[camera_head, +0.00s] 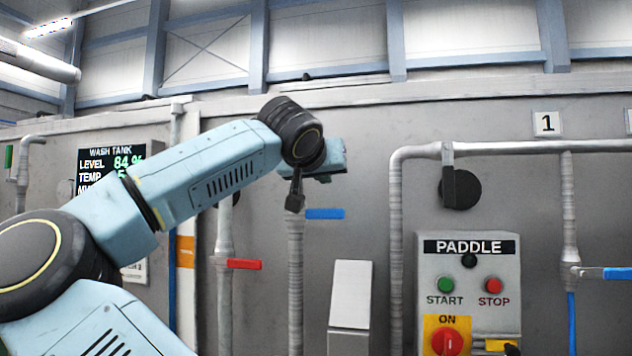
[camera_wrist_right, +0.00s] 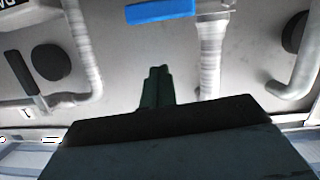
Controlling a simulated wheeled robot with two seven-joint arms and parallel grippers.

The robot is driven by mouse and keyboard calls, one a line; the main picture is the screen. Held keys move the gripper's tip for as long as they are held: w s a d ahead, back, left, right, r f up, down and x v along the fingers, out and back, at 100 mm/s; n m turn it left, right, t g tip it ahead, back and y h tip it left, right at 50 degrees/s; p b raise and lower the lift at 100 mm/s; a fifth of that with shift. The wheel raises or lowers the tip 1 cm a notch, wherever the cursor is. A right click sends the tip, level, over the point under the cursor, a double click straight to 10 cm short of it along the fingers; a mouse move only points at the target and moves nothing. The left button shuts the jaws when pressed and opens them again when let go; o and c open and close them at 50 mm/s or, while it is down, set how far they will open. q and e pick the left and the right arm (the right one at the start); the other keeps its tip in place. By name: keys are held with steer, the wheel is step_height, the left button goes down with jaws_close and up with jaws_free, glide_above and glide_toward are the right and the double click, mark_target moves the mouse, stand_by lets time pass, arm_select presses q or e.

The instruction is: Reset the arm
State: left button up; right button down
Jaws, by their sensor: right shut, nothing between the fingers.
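My right arm reaches in from the lower left of the head view. Its gripper (camera_head: 294,202) points down in front of the grey wall, with its fingers together and nothing held. In the head view it overlaps the upper part of a grey vertical pipe (camera_head: 295,270), just left of a blue valve handle (camera_head: 325,213). In the right wrist view the closed fingers (camera_wrist_right: 157,72) stand dark against the wall, and the blue handle (camera_wrist_right: 162,11) lies beyond them, apart. My left gripper is not in view.
A red valve handle (camera_head: 244,264) sits lower left. A paddle control box (camera_head: 468,285) with start and stop buttons and a red knob (camera_head: 447,342) is at right. A wash tank display (camera_head: 110,160) is partly behind my arm. A pale panel (camera_head: 350,295) stands between.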

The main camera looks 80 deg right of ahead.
steer(key=v, duration=0.8)
steer(key=shift+a, duration=0.2)
steer(key=shift+f, duration=0.1)
